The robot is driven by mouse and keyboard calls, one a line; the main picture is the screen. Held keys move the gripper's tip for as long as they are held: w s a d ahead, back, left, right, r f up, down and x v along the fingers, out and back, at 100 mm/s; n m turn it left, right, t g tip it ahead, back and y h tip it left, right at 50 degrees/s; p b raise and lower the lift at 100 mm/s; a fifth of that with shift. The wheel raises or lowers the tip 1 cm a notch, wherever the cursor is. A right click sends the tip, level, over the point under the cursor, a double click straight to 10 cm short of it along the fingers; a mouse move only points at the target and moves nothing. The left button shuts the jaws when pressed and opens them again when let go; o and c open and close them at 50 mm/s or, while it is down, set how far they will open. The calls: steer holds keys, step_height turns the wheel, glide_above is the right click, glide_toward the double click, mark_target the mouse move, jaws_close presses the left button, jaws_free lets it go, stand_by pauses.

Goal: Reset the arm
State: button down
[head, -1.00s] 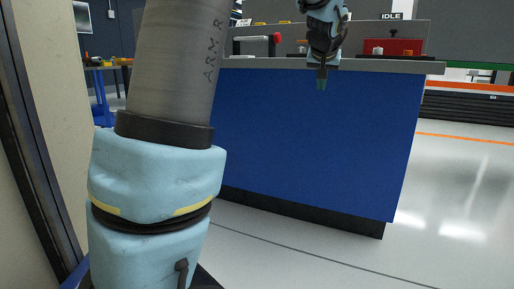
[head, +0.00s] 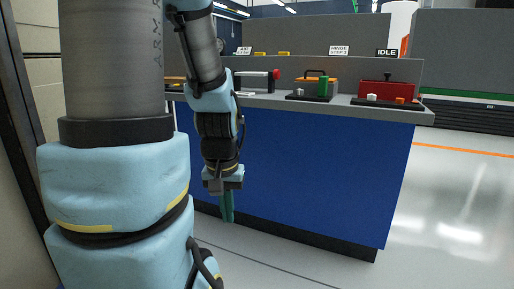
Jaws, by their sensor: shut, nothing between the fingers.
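My arm, light blue and grey, fills the left of the head view. Its forearm hangs down in front of the blue workbench. My gripper (head: 227,218) points straight down at the end of it, with green fingers shut together and nothing between them. It hangs in front of the bench's blue front panel (head: 320,180), near its lower left part, clear of the benchtop. The gap between the fingers and the panel is hard to judge.
On the grey benchtop (head: 390,112) stand a red box (head: 386,91), a black-based fixture with a green block (head: 323,86), and a red-ended part (head: 276,74). An "IDLE" sign (head: 387,53) stands behind. Open floor (head: 460,200) lies right; a wall edge is close at left.

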step_height(320, 180, up, 33)
steer(key=p, duration=3.1)
steer(key=shift+r+p, duration=0.15)
steer(key=shift+p, duration=0.15)
